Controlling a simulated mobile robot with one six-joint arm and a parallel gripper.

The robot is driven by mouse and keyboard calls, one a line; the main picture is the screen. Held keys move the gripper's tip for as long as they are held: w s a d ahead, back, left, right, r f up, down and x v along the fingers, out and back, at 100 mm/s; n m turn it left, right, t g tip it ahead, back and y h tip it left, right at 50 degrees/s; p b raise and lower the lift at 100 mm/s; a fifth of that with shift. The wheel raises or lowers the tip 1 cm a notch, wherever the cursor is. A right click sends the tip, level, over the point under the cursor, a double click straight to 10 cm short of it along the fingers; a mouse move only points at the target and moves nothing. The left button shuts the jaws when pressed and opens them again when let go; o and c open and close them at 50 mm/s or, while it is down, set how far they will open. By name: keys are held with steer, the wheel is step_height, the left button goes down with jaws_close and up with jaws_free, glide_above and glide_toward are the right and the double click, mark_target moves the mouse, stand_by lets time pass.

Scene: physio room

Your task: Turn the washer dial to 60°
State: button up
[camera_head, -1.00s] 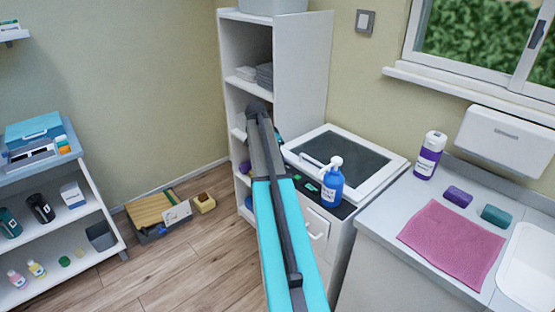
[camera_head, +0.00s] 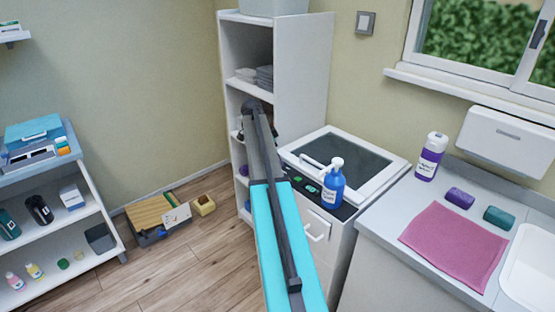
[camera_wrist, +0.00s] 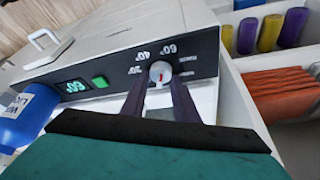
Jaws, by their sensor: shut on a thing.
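The washer (camera_head: 310,235) is a white unit with a dark control panel, seen in the head view. In the wrist view the panel (camera_wrist: 100,75) appears upside down. Its round pale dial (camera_wrist: 160,72) has a red mark and printed temperature labels around it. A lit green display (camera_wrist: 76,87) seems to read 60°, inverted, beside a green button (camera_wrist: 100,81). My gripper (camera_wrist: 160,82) is shut on the dial, one dark finger on each side. In the head view the gripper is hidden beyond my arm.
A blue spray bottle (camera_head: 333,182) stands close by the panel and shows in the wrist view (camera_wrist: 24,116). A tall white shelf (camera_head: 300,85) rises behind my arm. A counter (camera_head: 385,232) with a pink cloth (camera_head: 452,238) is at right.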

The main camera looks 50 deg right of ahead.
steer(key=o, duration=1.1)
steer(key=shift+c, duration=0.2)
steer(key=b+v, duration=0.2)
steer(key=v, duration=1.1)
steer(key=shift+r, duration=0.35)
steer(key=shift+w+a, duration=0.1)
